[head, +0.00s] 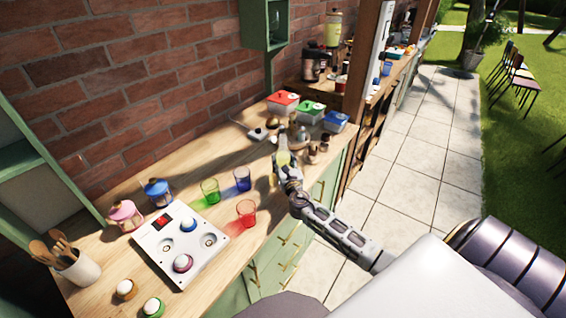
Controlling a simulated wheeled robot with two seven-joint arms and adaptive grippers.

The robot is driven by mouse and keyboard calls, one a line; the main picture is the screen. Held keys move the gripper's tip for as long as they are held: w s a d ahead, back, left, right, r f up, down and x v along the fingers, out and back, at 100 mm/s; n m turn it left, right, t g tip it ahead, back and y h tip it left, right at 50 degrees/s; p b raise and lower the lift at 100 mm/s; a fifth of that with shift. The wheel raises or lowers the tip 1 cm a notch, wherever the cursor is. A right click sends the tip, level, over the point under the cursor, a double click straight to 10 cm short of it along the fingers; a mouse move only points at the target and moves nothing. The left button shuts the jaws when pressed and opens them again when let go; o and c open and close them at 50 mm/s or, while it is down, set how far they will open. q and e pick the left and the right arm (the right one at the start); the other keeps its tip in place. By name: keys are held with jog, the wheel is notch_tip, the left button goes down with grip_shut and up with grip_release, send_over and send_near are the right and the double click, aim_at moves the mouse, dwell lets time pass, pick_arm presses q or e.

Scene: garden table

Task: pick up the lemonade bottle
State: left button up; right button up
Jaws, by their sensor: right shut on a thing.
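The lemonade bottle, pale yellow (283,157), is near the front edge of the wooden counter (225,170). My right gripper (284,168) is at the bottle, shut on it, with my arm reaching in from the lower right. The gripper hides the bottle's lower part, so I cannot tell whether its base touches the counter. My left gripper is not in view.
Green (210,190), blue (242,179) and red (246,212) glasses stand left of the gripper. Small brown jars (323,144) stand close on its right. A white panel (180,245) lies front left.

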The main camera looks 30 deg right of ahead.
aim_at(284, 143)
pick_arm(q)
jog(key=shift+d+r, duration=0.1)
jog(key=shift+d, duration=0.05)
pick_arm(e)
jog(key=shift+r, duration=0.35)
jog(key=shift+r+p, duration=0.4)
jog(key=shift+r, duration=0.6)
jog(key=shift+r+p, duration=0.5)
jog(key=shift+r, duration=1.2)
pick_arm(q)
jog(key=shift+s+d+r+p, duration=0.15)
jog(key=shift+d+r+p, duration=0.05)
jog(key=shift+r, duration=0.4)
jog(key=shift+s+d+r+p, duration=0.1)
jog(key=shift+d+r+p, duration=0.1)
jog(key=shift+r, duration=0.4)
pick_arm(e)
jog(key=shift+r, duration=1.85)
jog(key=shift+r, duration=0.1)
